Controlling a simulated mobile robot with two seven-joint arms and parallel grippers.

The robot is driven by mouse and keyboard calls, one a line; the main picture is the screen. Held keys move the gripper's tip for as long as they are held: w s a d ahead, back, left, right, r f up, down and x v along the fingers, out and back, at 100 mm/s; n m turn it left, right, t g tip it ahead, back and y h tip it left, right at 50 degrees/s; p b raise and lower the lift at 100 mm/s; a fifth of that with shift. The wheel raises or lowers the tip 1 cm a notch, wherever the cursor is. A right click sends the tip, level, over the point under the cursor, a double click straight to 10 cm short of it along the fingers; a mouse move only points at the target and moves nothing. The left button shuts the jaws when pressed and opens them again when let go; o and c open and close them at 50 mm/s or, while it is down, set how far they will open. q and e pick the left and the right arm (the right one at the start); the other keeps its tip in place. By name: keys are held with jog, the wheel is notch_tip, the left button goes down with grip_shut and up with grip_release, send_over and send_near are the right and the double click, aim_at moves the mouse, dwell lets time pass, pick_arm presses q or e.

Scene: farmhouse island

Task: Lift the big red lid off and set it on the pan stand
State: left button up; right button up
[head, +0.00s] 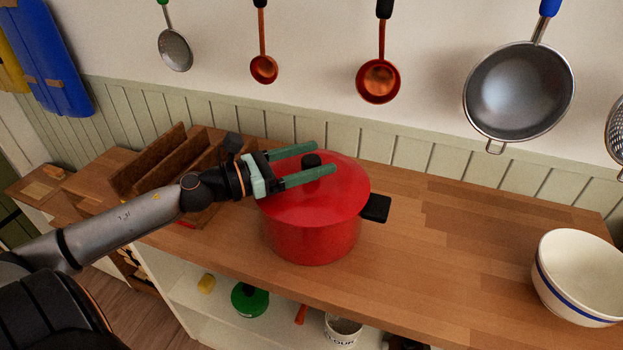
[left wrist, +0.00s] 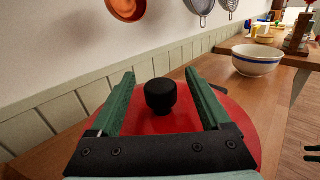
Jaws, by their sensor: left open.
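The big red lid (head: 345,183) sits on a red pot (head: 312,240) on the wooden counter, with a black knob (head: 311,160) at its centre. The lid also fills the lower part of the left wrist view (left wrist: 240,123). My left gripper (head: 325,157) is open over the lid, its two green fingers on either side of the knob. In the left wrist view the knob (left wrist: 160,95) stands between the fingers, with gaps on both sides. A slotted wooden rack (head: 150,170), apparently the pan stand, is left of the pot, partly hidden by my left arm. My right gripper is not seen.
A white bowl with a blue stripe (head: 575,280) stands at the counter's right. The counter between pot and bowl is clear. Ladles and strainers (head: 520,90) hang on the wall behind. A black pot handle (head: 376,208) sticks out right. Open shelves lie below.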

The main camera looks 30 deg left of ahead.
pick_arm(q)
grip_shut()
dwell(0.8)
dwell(0.7)
